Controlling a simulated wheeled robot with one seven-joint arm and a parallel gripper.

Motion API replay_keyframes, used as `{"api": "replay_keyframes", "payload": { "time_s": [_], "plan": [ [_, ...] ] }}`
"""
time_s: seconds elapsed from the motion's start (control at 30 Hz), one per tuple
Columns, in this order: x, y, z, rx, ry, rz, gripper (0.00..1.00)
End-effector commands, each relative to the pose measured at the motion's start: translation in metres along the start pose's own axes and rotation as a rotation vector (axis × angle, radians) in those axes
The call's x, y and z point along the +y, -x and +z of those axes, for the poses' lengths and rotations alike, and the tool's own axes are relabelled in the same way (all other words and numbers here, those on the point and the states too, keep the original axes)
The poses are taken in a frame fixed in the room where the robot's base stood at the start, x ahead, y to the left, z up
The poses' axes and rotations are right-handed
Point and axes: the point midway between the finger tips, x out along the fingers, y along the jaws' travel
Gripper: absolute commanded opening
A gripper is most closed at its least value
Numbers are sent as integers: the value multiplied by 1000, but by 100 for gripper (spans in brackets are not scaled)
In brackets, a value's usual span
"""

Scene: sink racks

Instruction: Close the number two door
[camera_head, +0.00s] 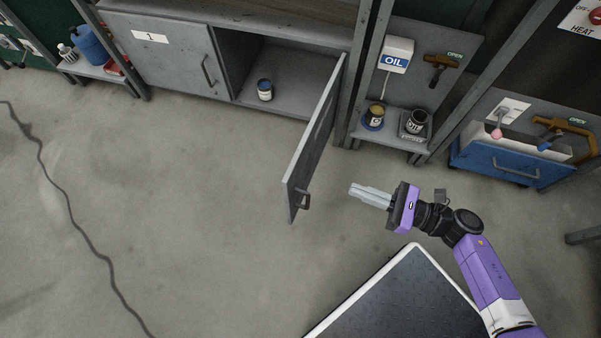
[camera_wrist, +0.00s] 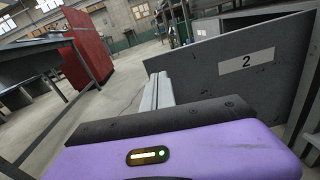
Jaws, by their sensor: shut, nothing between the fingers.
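The number two door (camera_head: 315,139) is a grey panel standing wide open, hinged at its right side on the cabinet and swung out over the floor. Its handle (camera_head: 303,200) is near the free edge. In the wrist view the door (camera_wrist: 225,82) shows its label "2" to the right of my gripper. My gripper (camera_head: 352,190) is shut and empty, to the right of the door's free end in the head view, with its fingers pointing left toward it. The fingers also show in the wrist view (camera_wrist: 157,82). I see no clear contact with the door.
The open compartment (camera_head: 285,95) holds a small can (camera_head: 265,89). Door 1 (camera_head: 160,55) is shut on the left. An oil shelf (camera_head: 395,127) with cans and a blue drawer (camera_head: 515,165) stand to the right. The floor left of the door is clear, apart from a dark cable-like line.

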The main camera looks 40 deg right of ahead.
Motion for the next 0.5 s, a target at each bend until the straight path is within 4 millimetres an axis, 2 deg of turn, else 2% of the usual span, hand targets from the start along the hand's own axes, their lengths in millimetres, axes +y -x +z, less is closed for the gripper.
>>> {"api": "replay_keyframes", "payload": {
  "time_s": [0.17,0.27,0.5],
  "plan": [
    [4,-3,2,-7,81,15,0],
    [4,-13,2,-8,83,14,0],
    [4,-55,3,-10,82,14,0]
  ]
}}
